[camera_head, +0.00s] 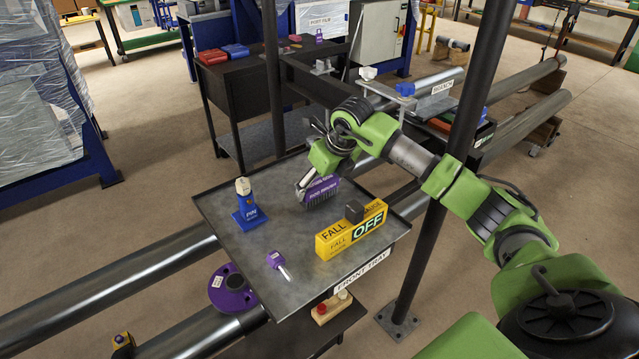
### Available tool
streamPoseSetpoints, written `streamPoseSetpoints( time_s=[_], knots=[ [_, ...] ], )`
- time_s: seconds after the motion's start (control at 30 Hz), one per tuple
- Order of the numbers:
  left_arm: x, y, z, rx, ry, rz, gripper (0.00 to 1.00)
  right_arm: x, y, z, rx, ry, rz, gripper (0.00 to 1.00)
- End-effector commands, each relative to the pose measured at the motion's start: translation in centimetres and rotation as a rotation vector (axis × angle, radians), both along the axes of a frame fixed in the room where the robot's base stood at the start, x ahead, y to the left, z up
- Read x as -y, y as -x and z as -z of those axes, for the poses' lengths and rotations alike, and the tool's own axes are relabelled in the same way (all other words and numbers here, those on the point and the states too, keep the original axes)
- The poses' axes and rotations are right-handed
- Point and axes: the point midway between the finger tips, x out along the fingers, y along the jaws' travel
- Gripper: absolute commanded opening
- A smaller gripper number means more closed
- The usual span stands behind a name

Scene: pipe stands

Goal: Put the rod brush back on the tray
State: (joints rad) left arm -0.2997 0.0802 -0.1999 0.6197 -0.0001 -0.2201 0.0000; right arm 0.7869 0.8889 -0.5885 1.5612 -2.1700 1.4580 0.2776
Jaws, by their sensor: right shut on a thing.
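The rod brush (322,191) has a purple body with dark bristles along its lower side. It is at the back right part of the grey front tray (222,200). My right gripper (310,178) reaches in from the right and is shut on the brush from above. The brush is upright, bristles down, at or just above the tray surface; I cannot tell whether it touches. The gripper hides part of its left end. My left gripper is not in view.
A dark post (432,225) rises beside the tray's right side. Large pipes (110,280) run behind and below.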

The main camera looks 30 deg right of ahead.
Motion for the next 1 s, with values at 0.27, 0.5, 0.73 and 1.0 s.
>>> streamPoseSetpoints(
  time_s=[0.27, 0.5, 0.73, 1.0],
  knots=[
    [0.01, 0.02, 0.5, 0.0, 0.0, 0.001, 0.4, 0.02, -0.01, 0.63, 0.0, 0.0, 0.001, 0.43],
    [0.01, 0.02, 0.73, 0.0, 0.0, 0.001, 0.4, 0.02, -0.02, 0.94, 0.001, 0.0, 0.001, 0.43],
    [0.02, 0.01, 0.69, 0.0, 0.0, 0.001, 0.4, 0.02, -0.02, 0.91, 0.001, 0.0, 0.0, 0.78],
    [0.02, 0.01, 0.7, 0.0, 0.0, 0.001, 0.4, 0.02, -0.01, 0.91, 0.001, 0.0, 0.0, 0.95]
  ],
)
